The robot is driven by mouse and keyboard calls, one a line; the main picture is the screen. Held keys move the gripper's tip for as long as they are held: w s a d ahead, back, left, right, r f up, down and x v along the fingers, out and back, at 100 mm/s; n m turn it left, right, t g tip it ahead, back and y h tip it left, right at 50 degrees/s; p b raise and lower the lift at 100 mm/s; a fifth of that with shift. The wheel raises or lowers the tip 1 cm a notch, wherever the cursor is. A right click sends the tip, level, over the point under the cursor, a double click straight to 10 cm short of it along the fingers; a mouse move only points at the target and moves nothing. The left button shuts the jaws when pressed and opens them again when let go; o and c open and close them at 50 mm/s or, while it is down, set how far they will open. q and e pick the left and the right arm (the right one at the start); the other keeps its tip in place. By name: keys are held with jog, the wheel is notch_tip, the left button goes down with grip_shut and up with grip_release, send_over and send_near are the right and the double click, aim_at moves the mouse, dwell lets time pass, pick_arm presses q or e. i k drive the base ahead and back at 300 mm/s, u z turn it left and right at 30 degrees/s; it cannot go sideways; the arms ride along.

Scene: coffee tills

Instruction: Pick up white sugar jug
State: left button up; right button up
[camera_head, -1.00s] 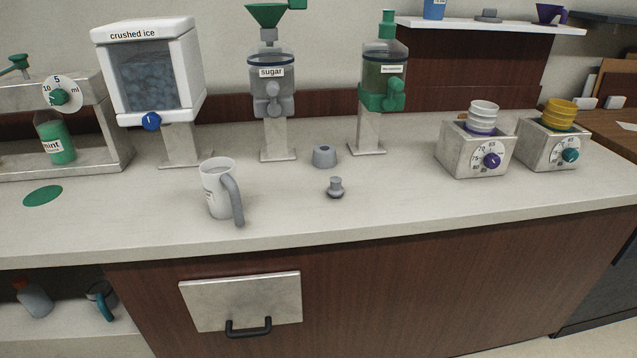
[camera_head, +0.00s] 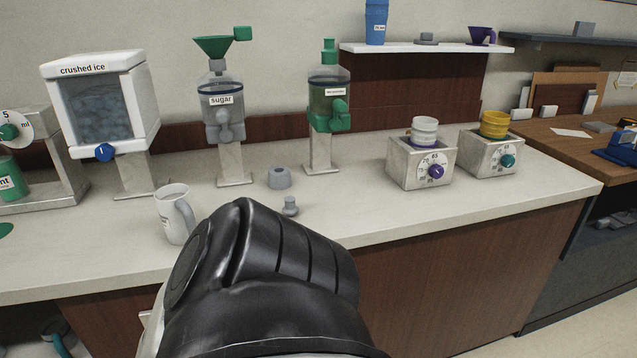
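A white jug (camera_head: 171,218) with a grey handle stands upright on the light counter (camera_head: 350,205), left of centre in the head view. A small label faces left on it; its text is too small to read. A black and white part of my arm fills the bottom middle and hides the counter's front edge just right of the jug. It appears close to the jug's lower right in the picture, but I cannot tell whether it touches. Neither gripper's fingers show.
A crushed ice dispenser (camera_head: 102,105), a sugar dispenser (camera_head: 222,108) and a green dispenser (camera_head: 329,100) stand behind. Two dial boxes (camera_head: 420,166) (camera_head: 491,154) stand at right.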

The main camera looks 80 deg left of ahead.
aim_at(174, 202)
jog(key=k, duration=0.95)
jog(key=u, duration=0.25)
